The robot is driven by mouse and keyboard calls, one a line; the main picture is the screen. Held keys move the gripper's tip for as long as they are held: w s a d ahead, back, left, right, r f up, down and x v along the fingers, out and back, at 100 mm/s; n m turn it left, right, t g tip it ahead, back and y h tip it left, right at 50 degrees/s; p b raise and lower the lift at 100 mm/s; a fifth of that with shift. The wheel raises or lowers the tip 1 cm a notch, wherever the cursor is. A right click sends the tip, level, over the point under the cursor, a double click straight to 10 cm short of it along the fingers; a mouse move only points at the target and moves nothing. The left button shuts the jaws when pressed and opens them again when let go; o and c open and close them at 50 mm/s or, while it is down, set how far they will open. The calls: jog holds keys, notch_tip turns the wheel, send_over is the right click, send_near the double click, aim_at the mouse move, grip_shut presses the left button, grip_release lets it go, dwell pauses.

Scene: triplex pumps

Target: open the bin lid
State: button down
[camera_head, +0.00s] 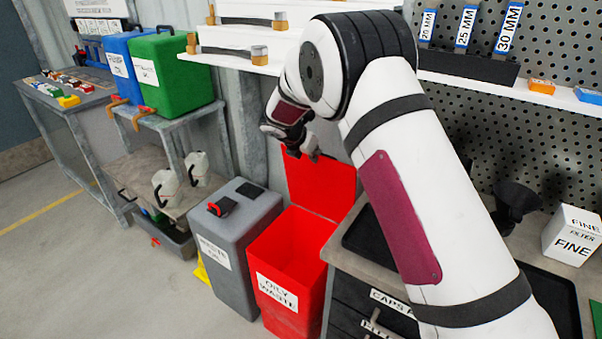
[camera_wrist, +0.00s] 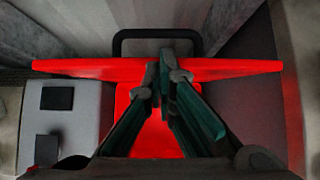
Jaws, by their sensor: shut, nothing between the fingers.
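The red bin labelled "OILY WASTE" (camera_head: 283,297) stands on the floor between a grey bin and a bench. Its red lid (camera_head: 322,187) is raised and stands about upright at the back of the bin, so the mouth is open. In the wrist view the lid (camera_wrist: 240,67) shows nearly edge-on, with a black handle (camera_wrist: 158,34) beyond it. My gripper (camera_head: 303,150) is at the lid's upper edge. Its fingertips (camera_wrist: 166,72) are together, with nothing held, and overlap the lid edge in the wrist view; I cannot tell if they touch it.
A grey bin (camera_head: 235,230) with a black and red latch stands close on the left. A bench with black drawers (camera_head: 365,300) is close on the right. A shelf (camera_head: 235,62) and wall are behind the lid. Open floor (camera_head: 120,285) lies front left.

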jog(key=shift+w+d+r+b, duration=0.2)
jog(key=shift+w+d+b, duration=0.1)
jog(key=shift+w+d, duration=0.65)
jog(key=shift+w+d+r+b, duration=0.25)
jog(key=shift+w+d, duration=0.4)
jog(key=shift+w, duration=0.45)
